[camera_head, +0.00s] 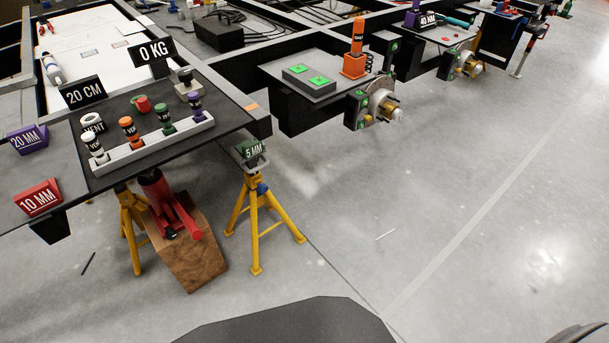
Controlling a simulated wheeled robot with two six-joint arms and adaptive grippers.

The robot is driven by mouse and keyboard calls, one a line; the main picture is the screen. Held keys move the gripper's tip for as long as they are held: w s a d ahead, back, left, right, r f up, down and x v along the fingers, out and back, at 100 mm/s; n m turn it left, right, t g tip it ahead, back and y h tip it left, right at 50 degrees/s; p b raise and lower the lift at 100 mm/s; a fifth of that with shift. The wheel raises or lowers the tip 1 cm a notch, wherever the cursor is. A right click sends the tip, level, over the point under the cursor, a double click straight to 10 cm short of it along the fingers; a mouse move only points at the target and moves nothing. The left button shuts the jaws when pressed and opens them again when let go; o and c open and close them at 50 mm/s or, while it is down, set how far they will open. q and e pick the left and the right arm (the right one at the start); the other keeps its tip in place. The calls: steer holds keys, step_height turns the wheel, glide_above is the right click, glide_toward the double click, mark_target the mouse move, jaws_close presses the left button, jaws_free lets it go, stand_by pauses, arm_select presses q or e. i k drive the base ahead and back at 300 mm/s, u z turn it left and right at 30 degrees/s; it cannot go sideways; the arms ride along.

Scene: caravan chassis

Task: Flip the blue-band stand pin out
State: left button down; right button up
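A yellow jack stand (265,225) with splayed legs stands on the floor near the corner of the chassis. A blue band (262,188) shows on its upper post, just under its head. A green-fronted sign reading 5 MM (254,150) is at its top. I cannot make out the pin itself or which way it sits; it is too small at this size. Neither of my grippers is in view.
Another yellow stand (131,235) stands to the left, beside a red jack (178,208) and a brown wooden ramp-like block (195,262). A grey rack (150,150) of coloured bottles lies on the black deck above. Open concrete floor (430,220) lies to the right.

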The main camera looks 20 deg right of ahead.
mark_target(263, 188)
steer(key=z, duration=0.55)
steer(key=i, duration=1.2)
steer(key=u, duration=0.25)
